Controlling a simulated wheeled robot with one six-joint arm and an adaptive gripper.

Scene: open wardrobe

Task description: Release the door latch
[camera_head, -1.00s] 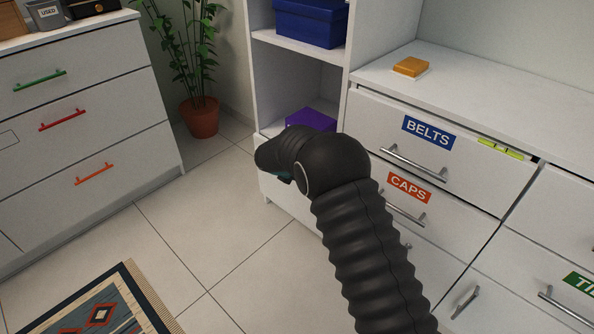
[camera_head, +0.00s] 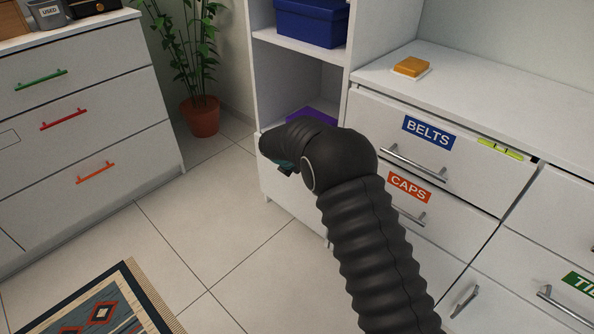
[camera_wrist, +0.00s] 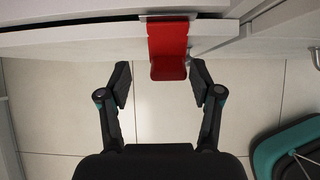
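A red latch (camera_wrist: 167,50) hangs from the edge of a white panel (camera_wrist: 75,40) in the wrist view, at the top middle. My gripper (camera_wrist: 160,84) is open, one finger on each side of the latch's lower end. Gaps show between the latch and both fingertips, so nothing is held. In the head view my dark arm reaches to the lower part of the tall white shelf unit (camera_head: 355,50). The fingers and the red latch are hidden there.
A purple box (camera_head: 312,115) and a blue box (camera_head: 312,22) sit on the shelves. Drawers labelled BELTS (camera_head: 428,132) and CAPS (camera_head: 408,187) stand at right. A potted plant (camera_head: 200,115), a white dresser (camera_head: 80,140) and a rug (camera_head: 95,305) are at left. Tiled floor between is clear.

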